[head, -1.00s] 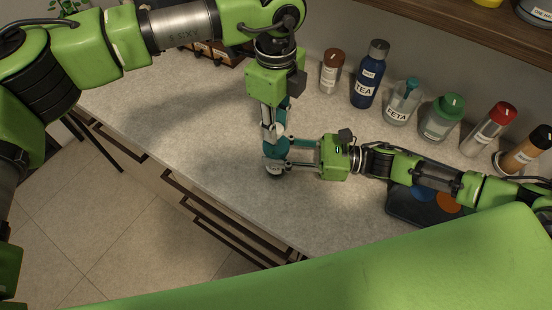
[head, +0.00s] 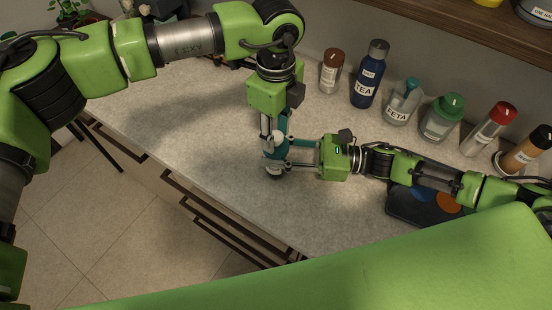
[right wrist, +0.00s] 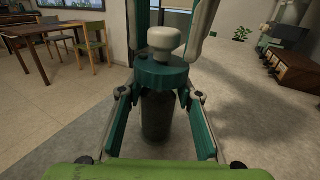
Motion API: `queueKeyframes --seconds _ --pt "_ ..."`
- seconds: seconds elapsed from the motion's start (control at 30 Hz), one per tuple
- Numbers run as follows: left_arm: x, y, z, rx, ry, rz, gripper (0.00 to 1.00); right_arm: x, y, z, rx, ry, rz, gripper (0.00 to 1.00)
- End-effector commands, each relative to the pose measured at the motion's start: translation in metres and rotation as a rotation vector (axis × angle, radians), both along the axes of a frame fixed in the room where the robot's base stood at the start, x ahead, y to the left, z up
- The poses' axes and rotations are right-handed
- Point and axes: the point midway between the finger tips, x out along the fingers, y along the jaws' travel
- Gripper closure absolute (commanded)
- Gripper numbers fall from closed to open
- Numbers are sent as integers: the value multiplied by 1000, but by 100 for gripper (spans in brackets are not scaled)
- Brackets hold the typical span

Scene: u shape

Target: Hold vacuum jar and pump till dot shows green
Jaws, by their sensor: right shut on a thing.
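The vacuum jar (right wrist: 158,118) stands upright on the counter, dark and cylindrical under a teal lid (right wrist: 160,75) with a white pump knob (right wrist: 164,38). In the head view its base (head: 274,171) shows below the fingers. My right gripper (head: 284,157) reaches in from the right and is shut on the jar, one finger on each side of it in the right wrist view (right wrist: 158,100). My left gripper (head: 275,142) points down over the jar. Its fingers stand apart on either side of the knob; contact is unclear. I cannot make out the dot.
A dark tray (head: 408,207) lies under my right forearm. The counter (head: 180,120) left of the jar is clear.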

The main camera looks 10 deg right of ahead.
Motion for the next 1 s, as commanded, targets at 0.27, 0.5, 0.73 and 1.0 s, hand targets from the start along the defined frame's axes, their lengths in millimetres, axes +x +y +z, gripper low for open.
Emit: queueKeyframes --seconds 0.27,0.5,0.73,1.0 --pt "0 0 0 -1 1 0 56 0 0 -1 0 2 -1 100" --pt "0 0 15 -1 -1 0 56 1 0 -1 -2 2 -2 100" --pt "0 0 43 -1 -1 0 56 1 -1 -1 -2 2 -3 100" --pt "0 0 69 -1 -1 1 56 1 -1 0 -2 1 -3 100"
